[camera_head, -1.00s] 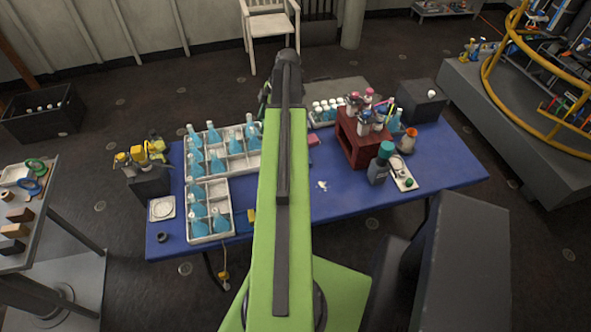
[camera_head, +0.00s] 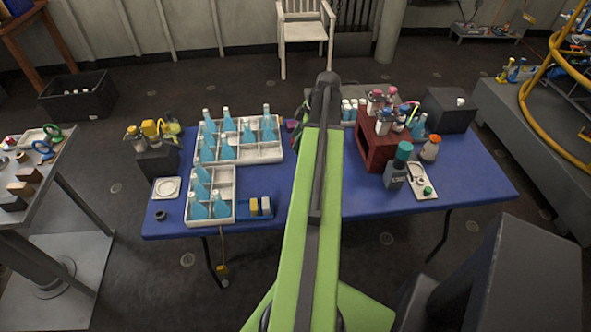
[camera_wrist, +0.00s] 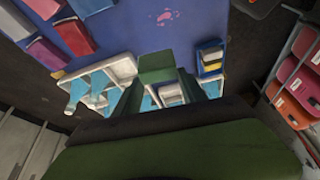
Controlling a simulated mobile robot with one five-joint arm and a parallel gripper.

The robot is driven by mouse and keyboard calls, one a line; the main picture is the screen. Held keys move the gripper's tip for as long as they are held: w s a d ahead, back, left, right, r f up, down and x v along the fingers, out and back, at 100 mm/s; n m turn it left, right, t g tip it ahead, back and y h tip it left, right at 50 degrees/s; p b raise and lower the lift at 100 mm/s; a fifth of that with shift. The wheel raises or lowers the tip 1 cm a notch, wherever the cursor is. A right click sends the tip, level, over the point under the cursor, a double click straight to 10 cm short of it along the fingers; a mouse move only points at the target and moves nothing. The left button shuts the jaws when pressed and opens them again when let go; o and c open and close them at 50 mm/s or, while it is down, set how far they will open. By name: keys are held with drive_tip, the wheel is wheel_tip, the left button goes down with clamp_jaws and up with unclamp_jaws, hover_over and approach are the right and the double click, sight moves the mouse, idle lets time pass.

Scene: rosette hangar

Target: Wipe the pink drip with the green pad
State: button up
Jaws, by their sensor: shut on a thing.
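The pink drip (camera_wrist: 166,17) is a small splatter on the blue tabletop, at the top middle of the wrist view. My gripper (camera_wrist: 159,84) shows in the wrist view with its dark fingers on both sides of a green block. This block looks like the green pad (camera_wrist: 157,67), and the gripper is shut on it. The pad lies below the drip in the picture, apart from it; its height above the table is unclear. In the head view, my arm hides the drip, and I cannot make out the pad or the fingers there.
White crates (camera_head: 268,153) with blue bottles stand on the table's (camera_head: 345,205) left half. A dark red stand (camera_head: 372,150) with bottles is at the right. The wrist view shows red (camera_wrist: 75,36) and pinkish (camera_wrist: 47,53) blocks.

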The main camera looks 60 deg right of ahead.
drive_tip(key=shift+m, duration=0.3)
drive_tip(key=f+b, duration=0.2)
drive_tip(key=f, duration=0.2)
drive_tip(key=f+b, duration=0.3)
drive_tip(key=f, duration=0.1)
drive_tip(key=shift+w+d+f, duration=0.1)
drive_tip(key=shift+w+f, duration=0.1)
drive_tip(key=shift+f, duration=0.1)
drive_tip(key=shift+r, duration=0.15)
